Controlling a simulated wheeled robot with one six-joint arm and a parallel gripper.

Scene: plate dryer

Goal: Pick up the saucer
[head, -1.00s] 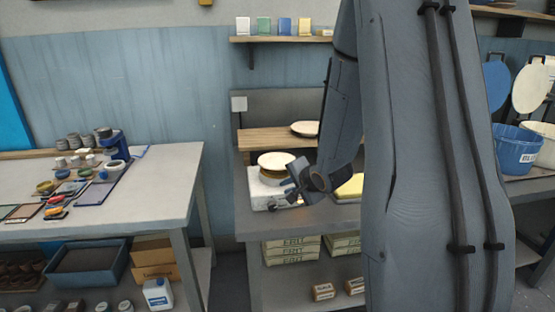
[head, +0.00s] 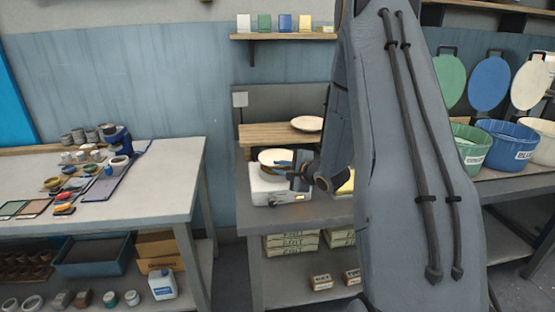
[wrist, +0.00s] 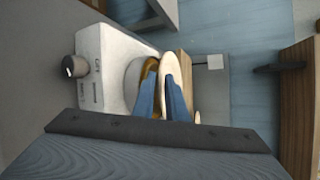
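The cream saucer (head: 271,154) sits on a gold-brown round support on top of a white boxy machine (head: 268,186) on the grey bench. My gripper (head: 286,166) is at the saucer's right edge, low over the machine. In the wrist view the saucer (wrist: 170,66) appears nearly edge-on beside the gold-brown support (wrist: 149,68). My two blue fingers (wrist: 166,84) are at its rim, one on each side, with pale saucer showing between them. Whether they press on the rim cannot be told.
A second cream plate (head: 307,123) rests on a wooden board (head: 268,135) behind the machine. A wall shelf (head: 283,37) with small coloured items hangs above. My arm hides the bench's right part. A worktable (head: 160,165) stands at the left.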

